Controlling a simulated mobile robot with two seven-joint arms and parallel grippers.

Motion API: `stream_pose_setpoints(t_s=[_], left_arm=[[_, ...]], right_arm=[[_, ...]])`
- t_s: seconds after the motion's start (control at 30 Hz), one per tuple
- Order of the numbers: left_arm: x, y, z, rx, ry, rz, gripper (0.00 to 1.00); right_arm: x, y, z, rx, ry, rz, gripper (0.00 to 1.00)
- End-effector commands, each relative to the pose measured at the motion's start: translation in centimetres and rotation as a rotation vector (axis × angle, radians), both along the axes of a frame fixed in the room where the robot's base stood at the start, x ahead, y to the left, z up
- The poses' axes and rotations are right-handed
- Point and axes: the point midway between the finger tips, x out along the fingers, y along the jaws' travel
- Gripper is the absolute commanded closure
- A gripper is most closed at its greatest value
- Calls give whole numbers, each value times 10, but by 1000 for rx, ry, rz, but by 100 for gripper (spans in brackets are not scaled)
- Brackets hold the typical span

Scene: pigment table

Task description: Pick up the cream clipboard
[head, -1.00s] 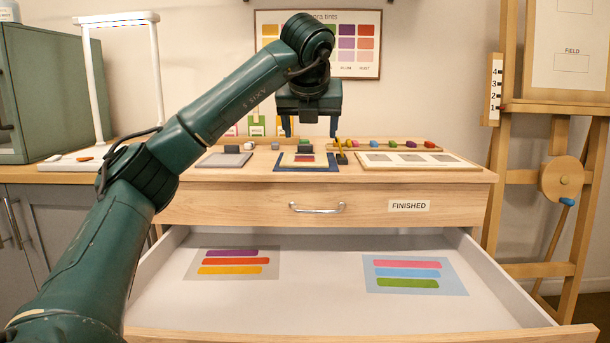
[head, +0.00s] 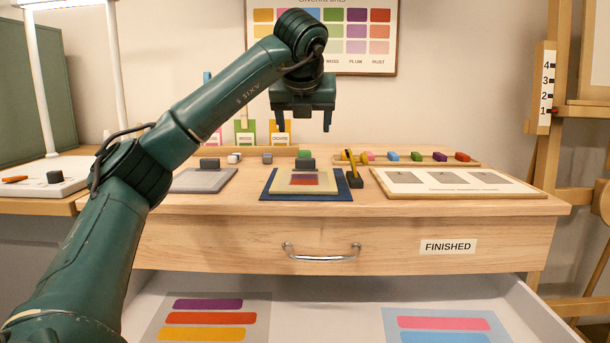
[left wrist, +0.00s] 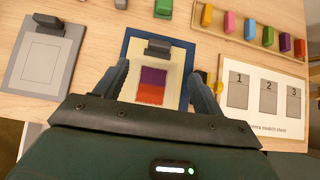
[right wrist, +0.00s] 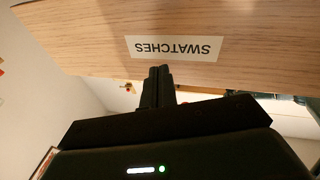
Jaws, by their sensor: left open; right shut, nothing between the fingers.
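The cream clipboard (head: 283,184) lies flat on a dark blue mat (head: 268,191) on the wooden table top. It has a dark clip at its far edge and a sheet with purple and red bands. In the left wrist view the clipboard (left wrist: 174,63) lies beyond and between my fingers. My left gripper (head: 303,124) is open and empty, pointing down above the clipboard and apart from it; its fingers also show in the left wrist view (left wrist: 158,75). My right gripper (right wrist: 159,72) is shut and empty, near a wooden front labelled SWATCHES (right wrist: 175,48).
A grey clipboard (head: 203,183) lies left of the mat. A numbered white board (head: 455,185) lies further right. Several coloured blocks stand behind. An open drawer (head: 320,300) juts out in front.

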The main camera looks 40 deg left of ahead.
Motion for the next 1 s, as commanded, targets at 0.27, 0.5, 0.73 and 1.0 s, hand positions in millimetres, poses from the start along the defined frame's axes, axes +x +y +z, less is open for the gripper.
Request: stream_pose_setpoints(t_s=[0.27, 0.5, 0.73, 1.0], left_arm=[[26, 23, -38, 0, 5, 4, 31], [40, 34, -54, 0, 2, 1, 31], [54, 45, -76, -1, 4, 2, 31], [68, 57, -92, 1, 0, 1, 31]], right_arm=[[0, 2, -2, 22, -2, 10, 100], [0, 2, -1, 30, -1, 13, 100], [0, 2, -2, 38, -1, 16, 100], [0, 3, 0, 39, -1, 16, 100]])
